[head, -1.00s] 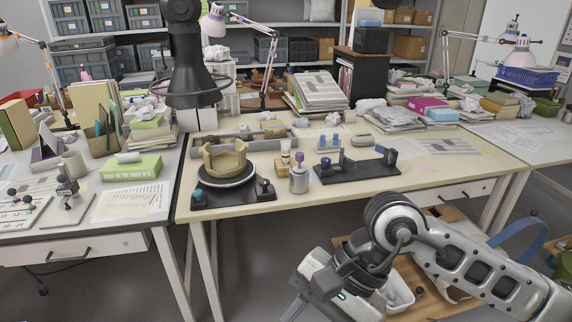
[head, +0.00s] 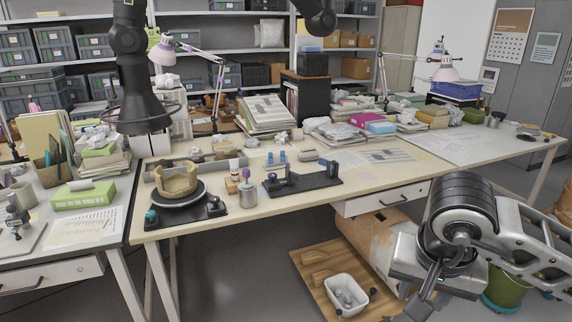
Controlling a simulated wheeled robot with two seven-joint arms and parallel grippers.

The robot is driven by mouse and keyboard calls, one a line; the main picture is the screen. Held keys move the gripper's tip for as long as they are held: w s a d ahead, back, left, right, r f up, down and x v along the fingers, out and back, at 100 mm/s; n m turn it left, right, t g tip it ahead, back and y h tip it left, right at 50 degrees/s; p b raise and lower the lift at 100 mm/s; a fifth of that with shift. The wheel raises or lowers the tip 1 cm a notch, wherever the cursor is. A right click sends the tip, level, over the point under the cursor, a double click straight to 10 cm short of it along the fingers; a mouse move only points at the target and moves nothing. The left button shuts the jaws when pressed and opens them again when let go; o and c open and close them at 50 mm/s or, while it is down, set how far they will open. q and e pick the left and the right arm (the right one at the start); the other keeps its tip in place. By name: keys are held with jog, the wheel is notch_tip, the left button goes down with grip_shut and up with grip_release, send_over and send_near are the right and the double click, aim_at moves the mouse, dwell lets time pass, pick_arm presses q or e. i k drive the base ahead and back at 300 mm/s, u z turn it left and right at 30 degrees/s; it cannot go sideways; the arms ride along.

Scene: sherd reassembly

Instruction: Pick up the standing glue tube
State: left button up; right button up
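The glue tube (head: 234,167), small and pale with a reddish band, stands upright on the middle table, behind a grey metal cylinder and beside a small wooden block. My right gripper (head: 427,286) is low at the right, in front of the table and well away from the tube. It is seen from an angle that hides whether its fingers are apart. My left gripper is not in view.
A grey cylinder (head: 247,195) with a purple-topped item stands just before the tube. A clay vessel (head: 178,180) on a turntable is to its left, a black stand (head: 303,181) to its right.

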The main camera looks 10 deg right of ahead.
aim_at(234, 163)
jog(key=z, duration=0.5)
jog(key=i, duration=1.3)
jog(key=u, duration=0.7)
jog(key=i, duration=0.95)
jog(key=u, duration=1.35)
jog(key=i, duration=0.15)
